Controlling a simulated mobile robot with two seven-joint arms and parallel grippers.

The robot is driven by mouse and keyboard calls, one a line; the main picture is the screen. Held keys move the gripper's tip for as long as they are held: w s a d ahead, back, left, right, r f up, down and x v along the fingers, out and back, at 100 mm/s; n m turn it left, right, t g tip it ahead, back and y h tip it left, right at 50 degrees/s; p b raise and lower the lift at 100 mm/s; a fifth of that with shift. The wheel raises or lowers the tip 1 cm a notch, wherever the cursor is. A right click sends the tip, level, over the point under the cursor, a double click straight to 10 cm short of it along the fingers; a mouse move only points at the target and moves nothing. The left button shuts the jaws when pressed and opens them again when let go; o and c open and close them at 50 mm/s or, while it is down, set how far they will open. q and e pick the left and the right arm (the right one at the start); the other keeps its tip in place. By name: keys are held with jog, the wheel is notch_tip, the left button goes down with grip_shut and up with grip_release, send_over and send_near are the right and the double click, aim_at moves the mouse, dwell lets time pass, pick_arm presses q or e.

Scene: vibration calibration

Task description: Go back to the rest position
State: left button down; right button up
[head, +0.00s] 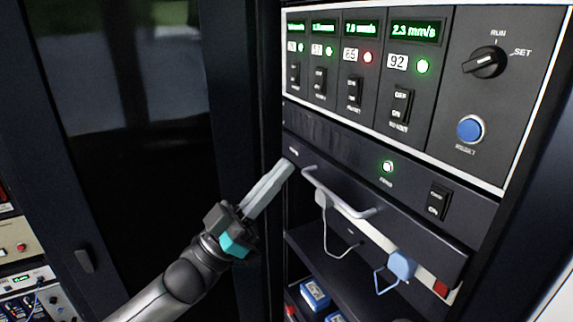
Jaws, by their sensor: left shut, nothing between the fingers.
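My left gripper (287,168) comes in from the lower left, with its pale fingers closed together and nothing between them. The fingertips are in front of the left side of the rack, near the left end of the power drawer panel (330,150). I cannot tell whether they touch it. Above is the control panel (455,110) with several green displays, switches, a black RUN/SET knob (484,62) turned toward SET, and a blue reset button (470,129). One channel's lamp (368,57) is red; the others are green. My right gripper is not in view.
A silver handle (340,196) sticks out below the panel. A shelf below holds blue boxes (315,293). A dark glass door (140,130) stands at left, with other equipment (20,245) beyond.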

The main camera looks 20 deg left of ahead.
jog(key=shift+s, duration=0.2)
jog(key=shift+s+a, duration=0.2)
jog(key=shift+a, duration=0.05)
